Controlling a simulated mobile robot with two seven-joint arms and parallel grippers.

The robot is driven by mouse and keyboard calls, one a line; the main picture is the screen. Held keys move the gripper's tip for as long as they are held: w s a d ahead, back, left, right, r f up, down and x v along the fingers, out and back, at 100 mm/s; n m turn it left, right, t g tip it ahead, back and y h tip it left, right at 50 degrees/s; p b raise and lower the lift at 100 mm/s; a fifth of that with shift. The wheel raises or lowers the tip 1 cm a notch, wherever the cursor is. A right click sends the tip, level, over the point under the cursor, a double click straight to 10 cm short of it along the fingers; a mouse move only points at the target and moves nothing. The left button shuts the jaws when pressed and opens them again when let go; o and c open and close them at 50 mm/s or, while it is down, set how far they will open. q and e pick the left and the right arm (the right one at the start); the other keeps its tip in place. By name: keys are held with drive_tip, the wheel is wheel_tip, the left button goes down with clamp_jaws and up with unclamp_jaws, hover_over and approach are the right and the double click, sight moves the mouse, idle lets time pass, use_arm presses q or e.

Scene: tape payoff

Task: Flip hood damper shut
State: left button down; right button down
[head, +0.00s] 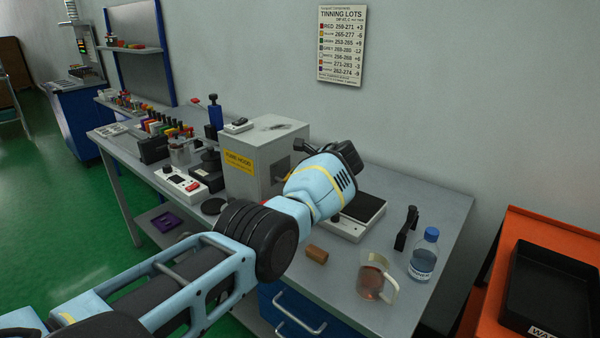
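The fume hood (262,142) is a grey metal box with a yellow label, on the bench in the middle of the head view. A dark flat piece shows on its top, but I cannot tell whether it is the damper. The hood's right part is partly hidden behind my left arm. My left arm reaches in from the lower left, and its pale blue wrist is in front of the hood's right side. My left gripper (304,148) is dark and close beside the hood; its fingers are mostly hidden, so opening and contact are unclear. My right gripper is out of view.
Right of the hood on the bench (440,205) are a white device with a black plate (366,207), a black stand (406,228), a bottle (424,255), a beaker (372,277) and a brown cylinder (317,254). An orange cart with a black tray (548,290) stands right.

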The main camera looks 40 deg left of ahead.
use_arm(q)
drive_tip(key=shift+a+f, duration=0.1)
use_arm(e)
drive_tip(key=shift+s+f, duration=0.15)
use_arm(q)
drive_tip(key=shift+w+f, duration=0.25)
drive_tip(key=shift+w, duration=0.05)
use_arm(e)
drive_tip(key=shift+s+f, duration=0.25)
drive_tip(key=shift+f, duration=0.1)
use_arm(q)
drive_tip(key=shift+s, duration=0.1)
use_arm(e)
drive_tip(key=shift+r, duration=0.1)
use_arm(q)
drive_tip(key=shift+s+p, duration=0.7)
drive_tip(key=shift+p, duration=0.3)
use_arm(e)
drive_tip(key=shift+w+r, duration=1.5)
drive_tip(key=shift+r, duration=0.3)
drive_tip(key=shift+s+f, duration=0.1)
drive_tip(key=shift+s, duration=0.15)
